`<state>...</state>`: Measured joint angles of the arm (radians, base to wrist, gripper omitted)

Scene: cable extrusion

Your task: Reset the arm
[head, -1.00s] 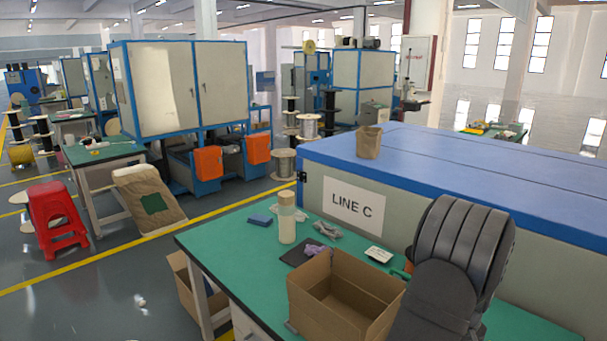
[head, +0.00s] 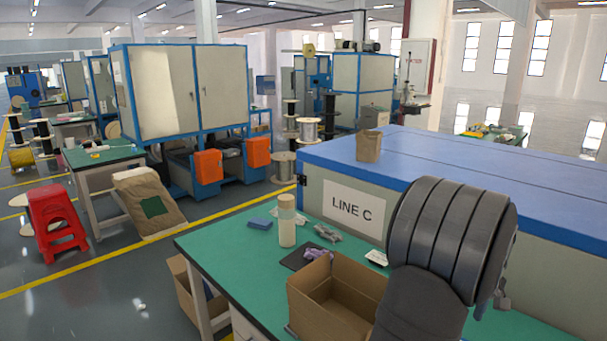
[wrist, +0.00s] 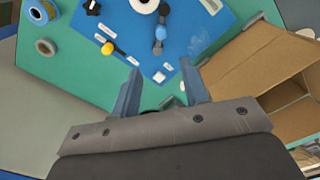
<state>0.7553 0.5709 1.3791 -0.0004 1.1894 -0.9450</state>
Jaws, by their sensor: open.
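In the wrist view my gripper (wrist: 160,92) points down over the table with its two blue-grey fingers apart. Nothing is between the fingers. Below the fingers lies a blue mat (wrist: 205,30) on the green table (wrist: 85,80). An open cardboard box (wrist: 245,55) is to the right of the fingers, and it also shows in the head view (head: 330,300).
A blue-topped LINE C machine (head: 460,165) stands behind.

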